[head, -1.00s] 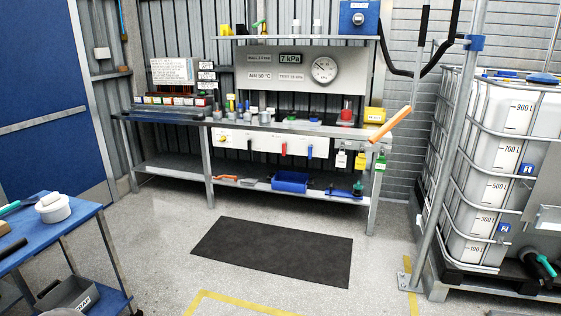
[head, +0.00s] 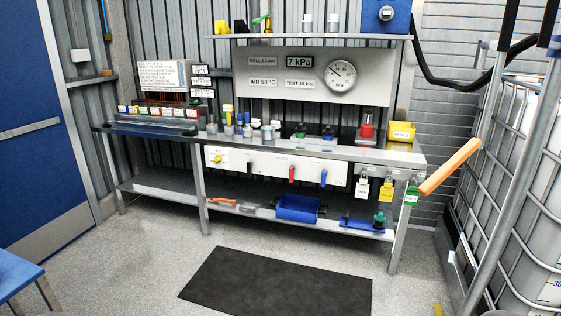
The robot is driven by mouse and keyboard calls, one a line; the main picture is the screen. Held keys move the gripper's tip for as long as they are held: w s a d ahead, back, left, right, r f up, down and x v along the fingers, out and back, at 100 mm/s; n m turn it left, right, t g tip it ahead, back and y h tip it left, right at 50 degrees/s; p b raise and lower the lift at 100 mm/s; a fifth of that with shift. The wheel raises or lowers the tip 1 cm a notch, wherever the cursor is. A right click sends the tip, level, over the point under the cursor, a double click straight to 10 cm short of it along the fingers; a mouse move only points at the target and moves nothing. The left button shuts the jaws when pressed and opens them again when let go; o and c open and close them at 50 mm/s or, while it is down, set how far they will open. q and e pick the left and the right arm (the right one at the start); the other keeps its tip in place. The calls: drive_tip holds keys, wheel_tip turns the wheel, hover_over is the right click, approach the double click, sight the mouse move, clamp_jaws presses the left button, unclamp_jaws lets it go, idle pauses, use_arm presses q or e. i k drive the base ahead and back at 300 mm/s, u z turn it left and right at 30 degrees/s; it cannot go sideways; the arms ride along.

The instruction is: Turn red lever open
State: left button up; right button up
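The red lever (head: 291,174) hangs straight down on the white valve panel (head: 268,166) under the front edge of the workbench. A blue lever (head: 323,177) hangs to its right. A dark lever (head: 249,167) and a yellow knob (head: 218,156) are to its left. Neither of my grippers shows in the head view, so nothing of mine is seen touching the red lever.
A black mat (head: 277,284) lies on the floor before the workbench (head: 400,154). An orange handle (head: 450,166) sticks out at the bench's right end. A caged white tank (head: 530,200) stands right, a blue table (head: 18,270) at lower left. The floor between is open.

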sight(292, 167)
drive_tip(key=i, duration=1.8)
drive_tip(key=u, duration=0.6)
drive_tip(key=i, duration=1.7)
drive_tip(key=z, duration=0.65)
